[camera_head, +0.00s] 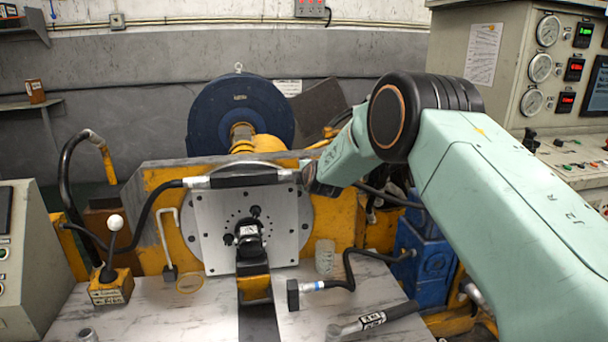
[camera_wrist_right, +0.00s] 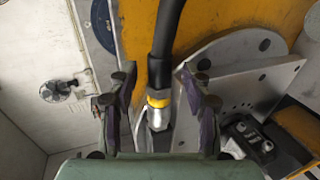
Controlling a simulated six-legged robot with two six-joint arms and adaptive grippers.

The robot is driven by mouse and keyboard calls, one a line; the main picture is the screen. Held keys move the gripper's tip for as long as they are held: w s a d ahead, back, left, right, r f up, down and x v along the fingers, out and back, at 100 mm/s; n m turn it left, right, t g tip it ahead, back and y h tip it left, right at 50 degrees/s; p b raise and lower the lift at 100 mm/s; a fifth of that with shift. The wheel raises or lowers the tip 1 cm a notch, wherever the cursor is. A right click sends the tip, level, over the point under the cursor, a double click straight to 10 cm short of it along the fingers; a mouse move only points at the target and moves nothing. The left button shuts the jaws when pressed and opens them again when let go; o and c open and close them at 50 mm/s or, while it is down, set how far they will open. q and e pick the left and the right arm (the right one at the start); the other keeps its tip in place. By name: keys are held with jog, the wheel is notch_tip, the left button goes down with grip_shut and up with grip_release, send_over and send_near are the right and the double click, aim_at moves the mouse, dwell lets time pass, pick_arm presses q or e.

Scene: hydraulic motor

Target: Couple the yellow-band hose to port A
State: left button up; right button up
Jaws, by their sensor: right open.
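In the right wrist view a thick black hose (camera_wrist_right: 165,38) ends in a silver fitting with a yellow band (camera_wrist_right: 158,100). My right gripper (camera_wrist_right: 155,82) is open, one finger on each side of this hose end, with gaps showing. In the head view my right arm comes in from the right and reaches the top of the grey plate (camera_head: 215,225); the yellow band cannot be made out there. A dark motor (camera_head: 250,238) sits at the plate's middle and also shows in the wrist view (camera_wrist_right: 248,138). I cannot tell which port is A. My left gripper is out of view.
A blue-band hose end (camera_head: 312,286) lies on the metal bench (camera_head: 180,315). Another hose with a yellow-orange end (camera_head: 107,163) arches at left. A lever box (camera_head: 110,288) and a labelled tool (camera_head: 375,319) also stand or lie on the bench.

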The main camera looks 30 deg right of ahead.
jog(key=shift+s+p, duration=0.1)
jog(key=shift+p, duration=0.4)
dwell(0.3)
grip_shut()
dwell(0.4)
dwell(0.6)
